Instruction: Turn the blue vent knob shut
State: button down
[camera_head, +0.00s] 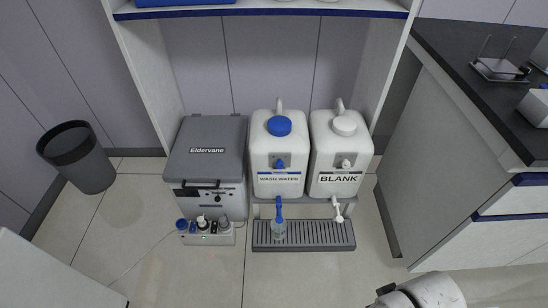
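The wash water container (262,150), a white canister labelled WASH WATER, stands on a low stand under the shelf. It has a large blue cap (279,125) on top. A small blue knob (279,165) sits on a grey plate on its front, above the label; it looks like the vent knob, but is too small to read as open or shut. A blue tap (279,206) hangs below. My gripper (384,292) is partly in view at the bottom edge, right of and well apart from the canisters. Its fingers are cut off and too small to judge.
A canister labelled BLANK (325,150), with white fittings, stands right beside it. A clear vessel (279,231) stands on the drip tray (330,243). A grey Eldervane box (205,165) is left, a counter (455,200) right, a bin (85,165) far left.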

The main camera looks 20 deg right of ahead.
aim_at(279, 164)
jog(key=i+j, duration=0.15)
jog(key=j, duration=0.15)
jog(key=i+j, duration=0.15)
jog(key=j, duration=0.2)
jog(key=i+j, duration=0.15)
jog(key=j, duration=0.15)
jog(key=i+j, duration=0.15)
jog(key=j, duration=0.2)
jog(key=z, duration=0.05)
